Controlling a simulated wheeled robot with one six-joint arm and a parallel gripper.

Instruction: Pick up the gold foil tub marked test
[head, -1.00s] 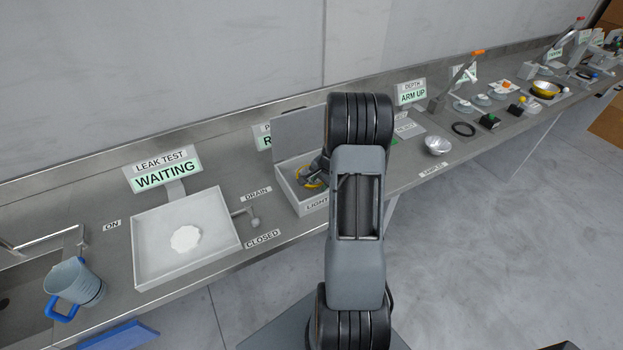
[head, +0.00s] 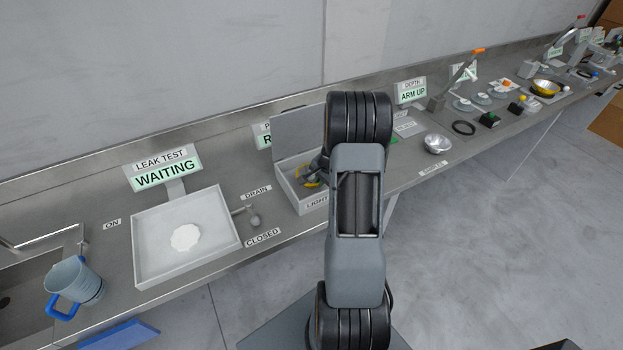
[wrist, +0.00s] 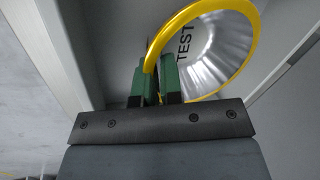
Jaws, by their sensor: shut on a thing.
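The gold-rimmed foil tub (wrist: 215,60) shows in the wrist view with TEST written inside its silver bowl. My gripper (wrist: 158,75) has its green fingers shut on the tub's gold rim at the rim's left side. In the head view the tub's gold rim (head: 311,183) shows inside the light box (head: 301,203). My arm hides part of the tub and the box there. I cannot tell whether the tub touches the box floor.
The light box has a raised grey lid behind the tub. A white leak-test tray (head: 212,210) stands to the left, with a drain tap (head: 252,217) between. A blue-handled jug (head: 76,282) stands far left. A silver foil cup (head: 437,144) sits to the right.

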